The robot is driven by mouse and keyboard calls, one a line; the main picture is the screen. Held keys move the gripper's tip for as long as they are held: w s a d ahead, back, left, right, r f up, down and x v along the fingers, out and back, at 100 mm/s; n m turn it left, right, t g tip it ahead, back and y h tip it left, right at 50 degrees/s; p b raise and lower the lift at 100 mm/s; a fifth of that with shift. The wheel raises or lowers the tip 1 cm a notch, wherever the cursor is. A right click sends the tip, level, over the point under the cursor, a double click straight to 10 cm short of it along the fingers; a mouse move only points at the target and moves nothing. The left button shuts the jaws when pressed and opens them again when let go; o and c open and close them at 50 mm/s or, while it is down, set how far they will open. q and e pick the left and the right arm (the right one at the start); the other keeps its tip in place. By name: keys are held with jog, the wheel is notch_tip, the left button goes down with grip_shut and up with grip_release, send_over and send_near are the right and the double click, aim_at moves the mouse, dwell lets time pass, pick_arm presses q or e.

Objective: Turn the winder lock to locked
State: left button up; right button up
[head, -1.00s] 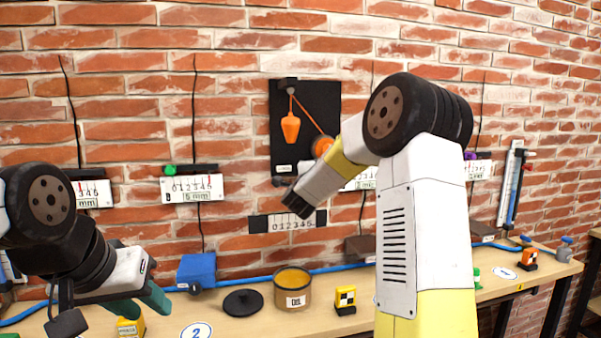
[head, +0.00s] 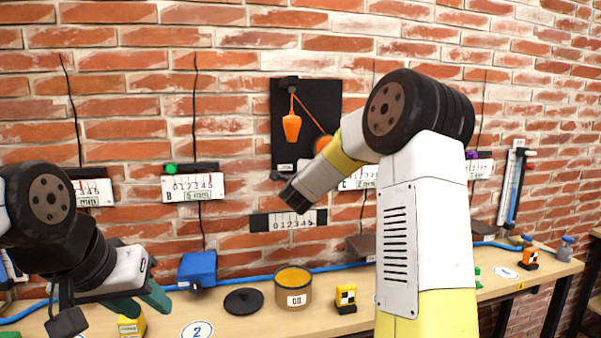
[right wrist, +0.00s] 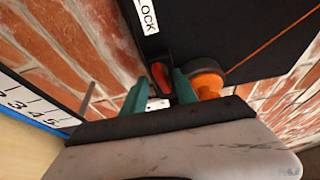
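The winder's black panel (head: 309,105) hangs on the brick wall, with an orange plumb bob (head: 291,127) on a cord and an orange wheel, which shows in the right wrist view (right wrist: 206,80). Beside a white LOCK label (right wrist: 146,14), the red winder lock lever (right wrist: 160,76) sits in a dark housing. My right gripper (right wrist: 161,88) has its teal fingers apart, one on each side of the lever, with visible gaps. In the head view its fingers cannot be made out. My left gripper (head: 139,304) is open and empty above the bench's left part.
A blue box (head: 197,268), a black disc (head: 243,301), an orange-filled tub (head: 293,288) and a yellow-black marked block (head: 346,298) stand on the bench. A blue hose runs along the back. Numbered scales hang left and below the panel. My right arm hides part of the bench.

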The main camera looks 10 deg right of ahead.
jog(key=shift+s+d+r, duration=0.1)
jog(key=shift+d+r, duration=0.05)
jog(key=shift+d, duration=0.1)
jog(key=v, duration=0.7)
jog(key=shift+s+a, duration=0.15)
jog(key=shift+s, duration=0.15)
